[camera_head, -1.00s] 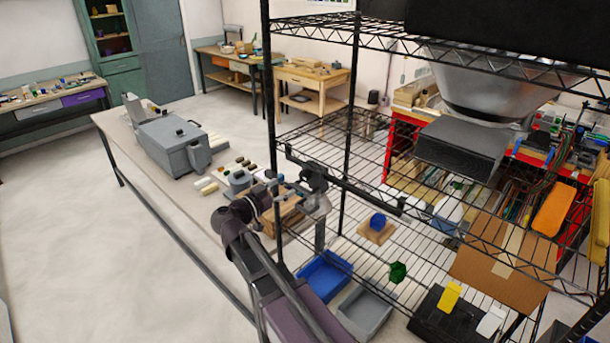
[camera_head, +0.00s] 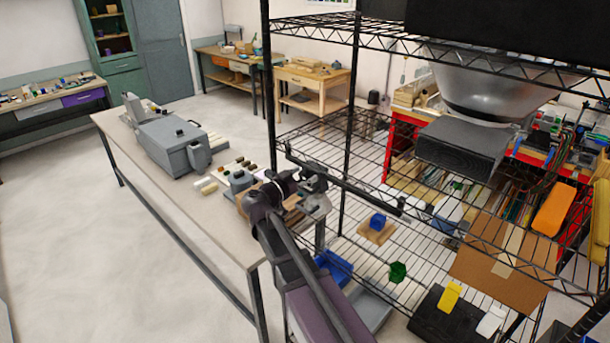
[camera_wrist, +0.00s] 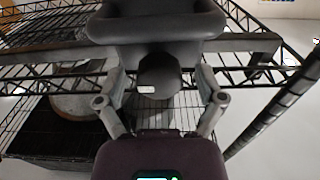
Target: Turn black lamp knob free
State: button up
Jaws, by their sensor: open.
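A dark, rounded knob (camera_wrist: 160,75) is in the middle of the wrist view, below a broader dark fitting (camera_wrist: 155,25). My gripper (camera_wrist: 161,82) is open, with one finger on each side of the knob. Gaps show between the fingers and the knob; I cannot tell whether the tips reach its depth. In the head view, my gripper (camera_head: 318,194) is near the left end of a dark bar (camera_head: 345,181) at the wire rack. The knob is not clear there.
The wire rack's posts (camera_head: 349,110) and shelves surround the work area. My arm passes beside the grey machine's table (camera_head: 150,170). A blue bin (camera_head: 335,267), a green knob-like piece (camera_head: 397,272) and a cardboard box (camera_head: 490,255) are low on the right.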

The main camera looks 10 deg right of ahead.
jog(key=c, duration=1.2)
jog(key=shift+o, duration=0.2)
jog(key=shift+n, duration=0.3)
jog(key=n, duration=0.3)
jog(key=shift+a+n, duration=0.1)
jog(key=shift+n, duration=0.3)
jog(key=n, duration=0.3)
jog(key=shift+w+n, duration=0.1)
jog(key=shift+n, duration=0.3)
jog(key=n, duration=0.4)
jog(key=shift+f, duration=0.1)
jog(key=shift+n, duration=2.1)
